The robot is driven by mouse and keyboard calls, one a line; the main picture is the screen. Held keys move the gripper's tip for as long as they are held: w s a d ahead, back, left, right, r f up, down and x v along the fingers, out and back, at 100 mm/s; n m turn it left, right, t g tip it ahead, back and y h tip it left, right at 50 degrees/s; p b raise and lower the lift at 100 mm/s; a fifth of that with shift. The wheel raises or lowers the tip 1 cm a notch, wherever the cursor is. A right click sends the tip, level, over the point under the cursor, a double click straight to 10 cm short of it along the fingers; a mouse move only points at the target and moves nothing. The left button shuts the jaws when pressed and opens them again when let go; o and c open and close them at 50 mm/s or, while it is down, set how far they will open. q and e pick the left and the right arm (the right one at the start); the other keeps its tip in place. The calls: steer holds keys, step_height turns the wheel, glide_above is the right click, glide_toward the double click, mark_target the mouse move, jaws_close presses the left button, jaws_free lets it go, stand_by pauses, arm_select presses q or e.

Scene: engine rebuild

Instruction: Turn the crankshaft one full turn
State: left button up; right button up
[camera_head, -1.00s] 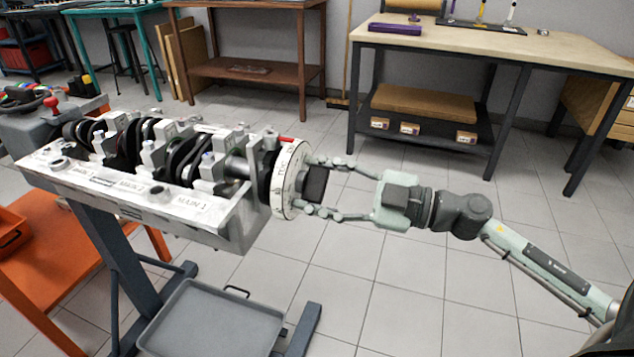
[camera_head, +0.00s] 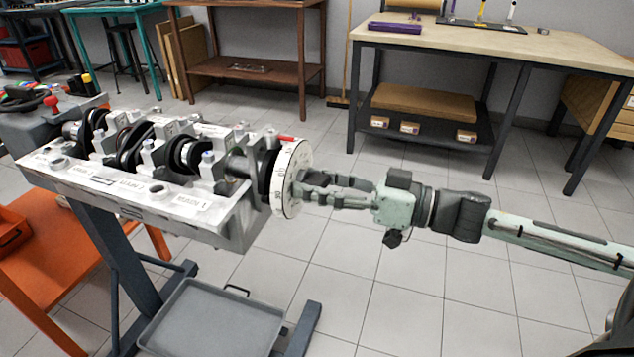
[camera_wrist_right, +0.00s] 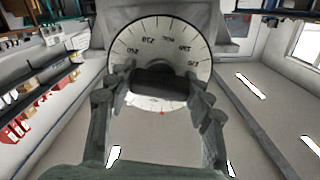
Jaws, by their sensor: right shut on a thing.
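The engine block (camera_head: 225,232) lies on a stand at the left, with the crankshaft (camera_head: 185,156) in it, its dark throws showing between the main caps. A white degree wheel (camera_head: 292,180) with marks and numbers sits on its right end; it also shows in the wrist view (camera_wrist_right: 165,40). My right gripper (camera_head: 303,188) reaches in from the right, rolled about its axis. In the wrist view its fingers (camera_wrist_right: 160,92) are shut on the dark block (camera_wrist_right: 162,81) at the wheel's centre. This block is mostly hidden by the fingers in the head view. My left gripper is not in view.
A red pointer (camera_head: 285,138) stands at the wheel's top edge. A grey drip tray (camera_head: 215,320) is below the block. An orange cart (camera_head: 50,275) stands at the left. A wooden-topped bench (camera_head: 500,45) is behind. The floor around my right arm is clear.

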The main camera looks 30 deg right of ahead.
steer(key=m, duration=0.5)
steer(key=shift+m, duration=0.3)
stand_by(0.4)
steer(key=o, duration=1.2)
steer(key=shift+c, duration=0.2)
steer(key=shift+d, duration=0.1)
steer(key=shift+s+d, duration=0.4)
steer(key=shift+s, duration=0.1)
steer(key=v, duration=1)
steer(key=shift+s+d, duration=0.15)
steer(key=shift+s, duration=0.1)
